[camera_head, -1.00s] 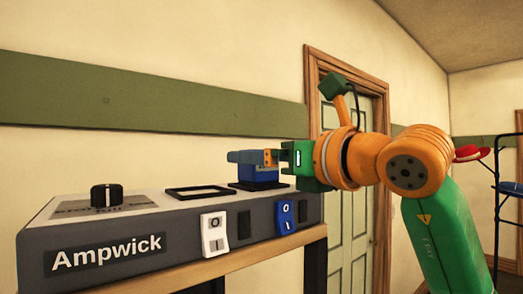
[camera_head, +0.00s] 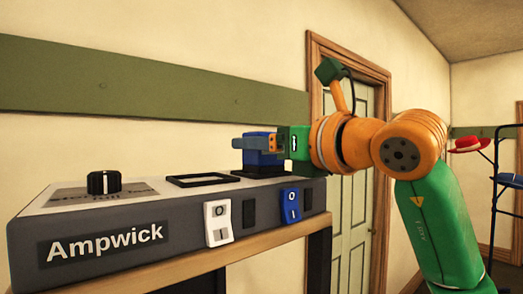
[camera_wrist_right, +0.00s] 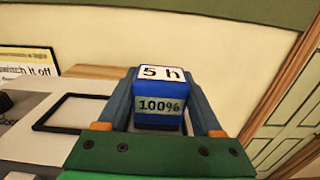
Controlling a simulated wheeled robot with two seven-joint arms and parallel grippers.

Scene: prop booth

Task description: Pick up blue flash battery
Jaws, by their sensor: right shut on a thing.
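The blue flash battery (camera_head: 262,160) is at the right-hand bay on top of the grey Ampwick charger (camera_head: 120,222). My right gripper (camera_head: 256,143) reaches in from the right and is shut on it. In the right wrist view the battery (camera_wrist_right: 159,88) sits upright between the two fingers, with "5 h" on its top and "100%" on its side. In the head view its lower end is at the bay's dark rim; I cannot tell whether it is fully clear of the bay. My left gripper is not in view.
The charger has a black knob (camera_head: 104,182), an empty left bay (camera_head: 205,181), a white switch (camera_head: 218,223) and a blue switch (camera_head: 290,205). It stands on a wooden-edged table. A door (camera_head: 352,190) is behind. A red hat (camera_head: 469,144) is at far right.

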